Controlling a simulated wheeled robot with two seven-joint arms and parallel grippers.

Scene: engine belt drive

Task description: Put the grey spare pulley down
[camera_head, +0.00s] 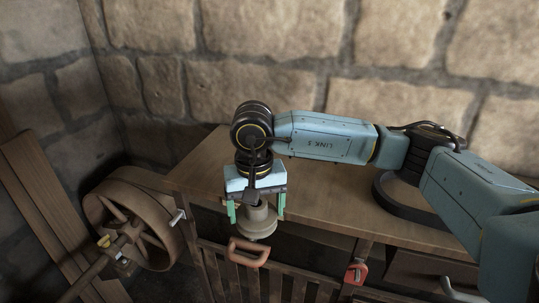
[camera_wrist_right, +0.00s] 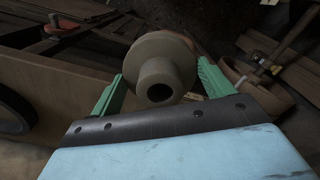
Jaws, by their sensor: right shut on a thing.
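The grey spare pulley (camera_head: 258,222) hangs between the green fingers of my right gripper (camera_head: 256,212) in the head view. It also shows in the right wrist view (camera_wrist_right: 160,68), with its hub and dark bore facing the camera and its wider flange beyond. My right gripper is shut on the pulley, with one green finger on each side. The gripper points down at the front edge of the wooden workbench (camera_head: 330,205). Whether the pulley touches anything below is hidden. My left gripper is not in view.
A large wooden spoked wheel (camera_head: 130,222) stands left of the bench. A red fitting (camera_head: 356,272) sits further right. The benchtop left of my arm is clear. A stone wall closes the back.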

